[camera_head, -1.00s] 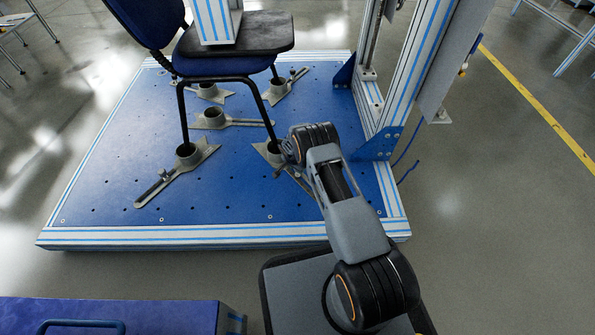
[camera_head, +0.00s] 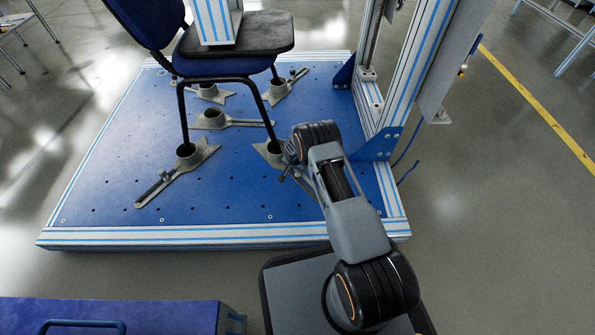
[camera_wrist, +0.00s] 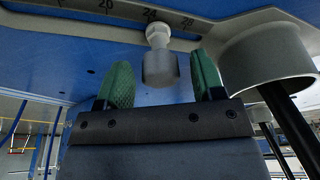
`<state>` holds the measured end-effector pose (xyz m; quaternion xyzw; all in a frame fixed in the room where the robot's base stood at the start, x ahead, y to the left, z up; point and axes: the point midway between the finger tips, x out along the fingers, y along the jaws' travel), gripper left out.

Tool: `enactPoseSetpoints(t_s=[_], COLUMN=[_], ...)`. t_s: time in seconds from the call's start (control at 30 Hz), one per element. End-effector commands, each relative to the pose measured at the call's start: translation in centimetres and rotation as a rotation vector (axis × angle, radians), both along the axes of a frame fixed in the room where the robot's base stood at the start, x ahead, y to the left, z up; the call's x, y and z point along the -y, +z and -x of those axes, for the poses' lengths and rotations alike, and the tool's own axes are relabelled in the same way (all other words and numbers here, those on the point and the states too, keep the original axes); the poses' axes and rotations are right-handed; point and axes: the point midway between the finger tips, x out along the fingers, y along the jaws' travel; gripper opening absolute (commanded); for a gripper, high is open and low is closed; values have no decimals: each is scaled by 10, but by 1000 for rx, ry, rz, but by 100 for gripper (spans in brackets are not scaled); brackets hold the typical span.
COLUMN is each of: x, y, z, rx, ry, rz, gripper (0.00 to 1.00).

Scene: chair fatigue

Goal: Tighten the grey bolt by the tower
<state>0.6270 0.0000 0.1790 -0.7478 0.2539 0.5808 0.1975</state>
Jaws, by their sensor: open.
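The grey bolt (camera_wrist: 160,62) has a broad cylindrical head and a pale neck. In the wrist view it stands in a slotted bracket arm (camera_wrist: 108,10) marked with numbers. My gripper (camera_wrist: 162,76) is open, with one green fingertip to each side of the bolt head in the picture. I cannot tell whether either finger touches it. In the head view my gripper (camera_head: 287,172) is small and partly hidden by my wrist. It is at the front right bracket (camera_head: 266,151), nearest the tower (camera_head: 408,70). The bolt is hidden there.
A grey cup (camera_wrist: 268,58) with a dark chair leg stands close right of the fingers. The blue chair (camera_head: 220,67) stands on the blue perforated platform (camera_head: 110,170). A blue triangular plate (camera_head: 377,143) braces the tower.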

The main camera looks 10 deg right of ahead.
Motion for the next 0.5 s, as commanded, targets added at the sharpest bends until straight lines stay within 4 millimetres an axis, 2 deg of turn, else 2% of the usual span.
enactPoseSetpoints(t_s=[0.2,0.5], x=[0,0], y=[0,0], z=[0,0], rx=[0,0], ry=[107,124], rz=[0,0], gripper=[62,62])
